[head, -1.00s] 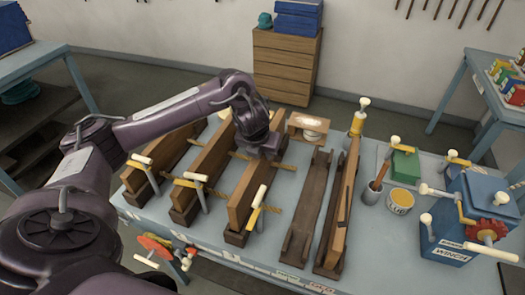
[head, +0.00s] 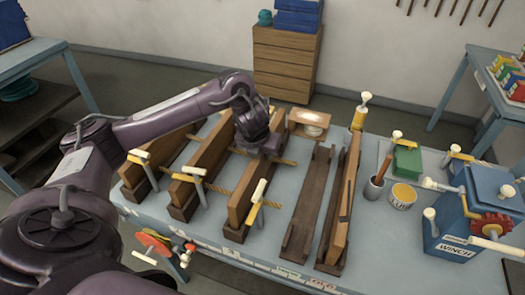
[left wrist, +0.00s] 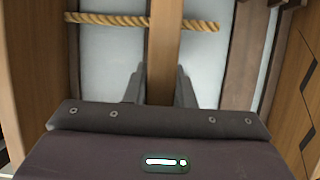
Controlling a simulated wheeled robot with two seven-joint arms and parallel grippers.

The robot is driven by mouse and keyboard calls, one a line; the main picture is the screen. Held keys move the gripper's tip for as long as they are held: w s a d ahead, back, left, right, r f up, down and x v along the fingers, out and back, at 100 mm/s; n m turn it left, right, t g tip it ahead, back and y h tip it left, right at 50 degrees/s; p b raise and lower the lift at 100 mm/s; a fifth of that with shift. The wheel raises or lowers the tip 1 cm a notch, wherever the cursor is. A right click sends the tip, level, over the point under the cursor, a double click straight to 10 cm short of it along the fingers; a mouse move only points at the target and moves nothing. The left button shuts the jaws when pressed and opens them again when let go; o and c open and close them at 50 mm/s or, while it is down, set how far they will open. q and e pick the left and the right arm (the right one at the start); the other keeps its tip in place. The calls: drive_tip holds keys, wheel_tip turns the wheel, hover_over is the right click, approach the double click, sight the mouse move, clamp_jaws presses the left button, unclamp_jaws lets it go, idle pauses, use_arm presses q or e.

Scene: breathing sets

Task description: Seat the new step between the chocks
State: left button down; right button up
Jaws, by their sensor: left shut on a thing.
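My left gripper (head: 262,147) is shut on the far part of a pale wooden plank (head: 243,196), the third from the left. The left wrist view shows a dark finger on each side of this plank (left wrist: 163,45). In the head view the plank stands on edge, its near end at a dark chock (head: 234,232) with a yellow clamp (head: 256,203) beside it. To its right lies a long dark wooden base (head: 308,205) with raised end chocks and nothing between them. Right of that, another base (head: 329,268) holds a plank (head: 346,200) with a dark crack-like mark. My right gripper is out of view.
Two more planks (head: 150,168) (head: 198,172) stand in chocks to the left, with ropes (head: 229,196) around. A small wooden stand (head: 309,122) is behind.

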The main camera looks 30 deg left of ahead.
use_arm(q)
drive_tip(key=shift+f+b, duration=0.85)
drive_tip(key=shift+f, duration=0.2)
drive_tip(key=c, duration=1.1)
unclamp_jaws()
drive_tip(key=shift+c, duration=0.2)
drive_tip(key=shift+s, duration=0.1)
drive_tip(key=v, duration=0.2)
drive_tip(key=shift+r, duration=0.35)
drive_tip(key=p+v, duration=0.2)
drive_tip(key=v, duration=0.2)
drive_tip(key=shift+s+r+p, duration=0.15)
drive_tip(key=shift+r+p, duration=0.1)
drive_tip(key=shift+p, duration=0.05)
drive_tip(key=shift+s+d+r, duration=0.1)
drive_tip(key=shift+s+r, duration=0.1)
drive_tip(key=shift+r, duration=0.1)
drive_tip(key=shift+f, duration=0.1)
